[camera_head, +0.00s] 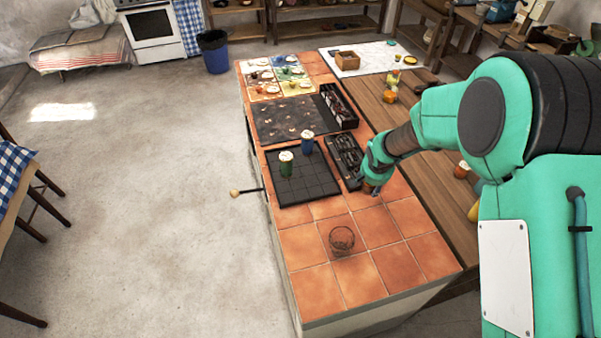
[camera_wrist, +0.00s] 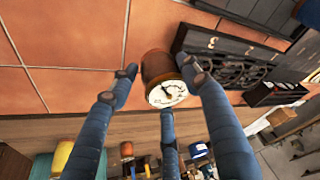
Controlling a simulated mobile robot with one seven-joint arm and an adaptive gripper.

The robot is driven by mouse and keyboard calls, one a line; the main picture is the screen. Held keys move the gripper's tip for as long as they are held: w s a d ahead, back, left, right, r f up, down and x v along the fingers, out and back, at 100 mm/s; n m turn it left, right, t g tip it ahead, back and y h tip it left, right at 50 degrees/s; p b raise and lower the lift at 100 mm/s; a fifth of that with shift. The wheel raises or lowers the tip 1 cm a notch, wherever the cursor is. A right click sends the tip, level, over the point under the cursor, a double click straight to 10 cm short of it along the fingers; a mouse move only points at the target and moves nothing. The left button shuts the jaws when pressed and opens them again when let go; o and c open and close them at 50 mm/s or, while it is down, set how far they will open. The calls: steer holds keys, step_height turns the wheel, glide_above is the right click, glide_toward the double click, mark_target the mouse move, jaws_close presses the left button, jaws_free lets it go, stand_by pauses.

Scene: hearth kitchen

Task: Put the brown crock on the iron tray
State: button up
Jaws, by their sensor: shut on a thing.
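The brown crock (camera_wrist: 158,66) has a pale lid with dark markings. In the wrist view my gripper (camera_wrist: 160,86) has its three blue fingers closed around it. In the head view my gripper (camera_head: 371,183) is low at the right part of the tiled counter, with a little of the crock (camera_head: 369,188) showing below it. I cannot tell whether the crock touches the tiles. A flat black gridded tray (camera_head: 316,187), which looks like the iron tray, lies to the left.
A clear glass (camera_head: 342,240) stands on the front tiles. A speckled dark board (camera_head: 290,120) lies behind. Bare tiles surround the glass.

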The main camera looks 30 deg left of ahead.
steer(key=s+a, duration=0.9)
steer(key=a, duration=0.5)
steer(key=shift+a+r+n, duration=0.25)
steer(key=shift+r+n, duration=0.05)
steer(key=b, duration=0.1)
glide_toward(316, 166)
steer(key=shift+w+a+f, duration=0.25)
steer(key=shift+w+f, duration=0.15)
steer(key=shift+w, duration=0.25)
steer(key=shift+f+b, duration=0.6)
steer(key=shift+f, duration=1.1)
steer(key=shift+f, duration=0.1)
